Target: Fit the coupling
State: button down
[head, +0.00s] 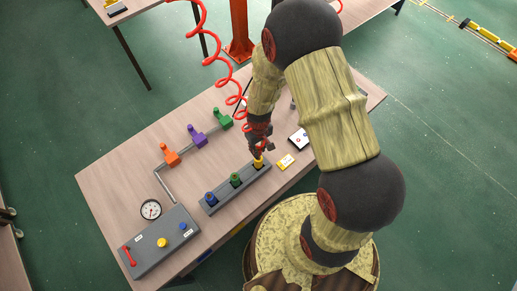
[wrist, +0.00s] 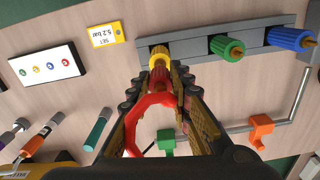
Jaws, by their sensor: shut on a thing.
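A yellow coupling (wrist: 159,55) sits at one end of a grey rack (wrist: 190,47), beside a green coupling (wrist: 227,46) and a blue coupling (wrist: 291,39). In the head view, my gripper (head: 259,153) is over the yellow coupling (head: 258,163). The fingers hide how hose and coupling meet. Whether the coupling is fully seated in the rack cannot be told.
Orange (head: 170,155), purple (head: 196,137) and green (head: 224,117) valves stand on a pipe behind the rack. A grey panel (head: 160,243) with a gauge (head: 150,209) is at the left. A yellow "5.2 bar" card (wrist: 104,37) and a white card (wrist: 46,67) lie near the rack.

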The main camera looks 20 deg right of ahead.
jog(key=shift+f+b, duration=1.1)
jog(key=shift+f, duration=0.25)
dwell(0.3)
jog(key=c, duration=1.5)
grip_release()
jog(key=shift+c, duration=0.2)
notch_tip(320, 180, up, 12)
jog(key=shift+s, duration=0.1)
